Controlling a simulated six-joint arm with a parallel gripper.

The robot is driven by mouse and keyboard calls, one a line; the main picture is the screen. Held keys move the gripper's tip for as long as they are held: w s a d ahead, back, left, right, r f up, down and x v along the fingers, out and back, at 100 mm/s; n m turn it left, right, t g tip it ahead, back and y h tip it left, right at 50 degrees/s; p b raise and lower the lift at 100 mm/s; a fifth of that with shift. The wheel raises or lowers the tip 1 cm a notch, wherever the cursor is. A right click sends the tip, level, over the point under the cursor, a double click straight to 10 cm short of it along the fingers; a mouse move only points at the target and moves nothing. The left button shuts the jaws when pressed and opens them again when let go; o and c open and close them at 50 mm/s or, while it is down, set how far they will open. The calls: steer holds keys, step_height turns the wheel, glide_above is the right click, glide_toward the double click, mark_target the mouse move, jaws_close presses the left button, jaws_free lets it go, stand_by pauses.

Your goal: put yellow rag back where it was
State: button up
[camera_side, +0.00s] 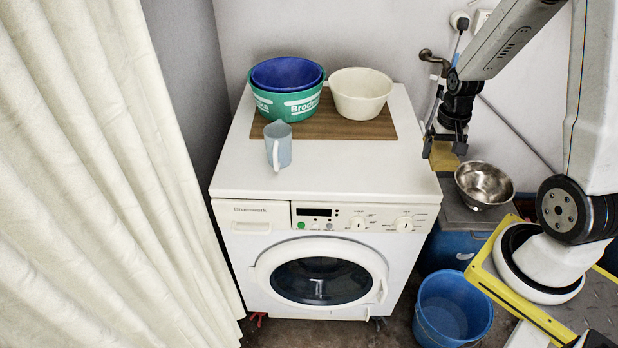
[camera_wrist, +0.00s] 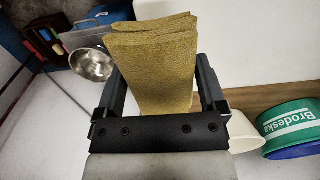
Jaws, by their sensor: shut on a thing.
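The yellow rag (camera_wrist: 158,68) is a folded, mustard-coloured cloth held between the two fingers of my gripper (camera_wrist: 160,85) in the wrist view. In the side view my gripper (camera_side: 443,140) points down, with the rag (camera_side: 443,157) below its fingers. It hangs off the right edge of the washing machine top, near the wall pipe and to the upper left of the metal bowl. My gripper is shut on the rag. Where the rag lay before does not show.
On the white washing machine (camera_side: 330,170) stand a green basin (camera_side: 287,105) with a blue bowl (camera_side: 287,73), a cream bowl (camera_side: 360,93) on a brown board (camera_side: 330,125), and a pale blue jug (camera_side: 278,148). A metal bowl (camera_side: 484,185) and blue bucket (camera_side: 452,310) are at right.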

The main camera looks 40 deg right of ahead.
glide_above(415, 172)
steer(key=shift+s+a+f, duration=0.1)
steer(key=shift+f, duration=1.45)
steer(key=shift+s+f, duration=0.1)
steer(key=shift+f, duration=1.4)
steer(key=shift+w+f, duration=0.2)
steer(key=shift+f, duration=1.65)
steer(key=shift+f, duration=0.1)
steer(key=o, duration=0.9)
steer(key=shift+r, duration=6.15)
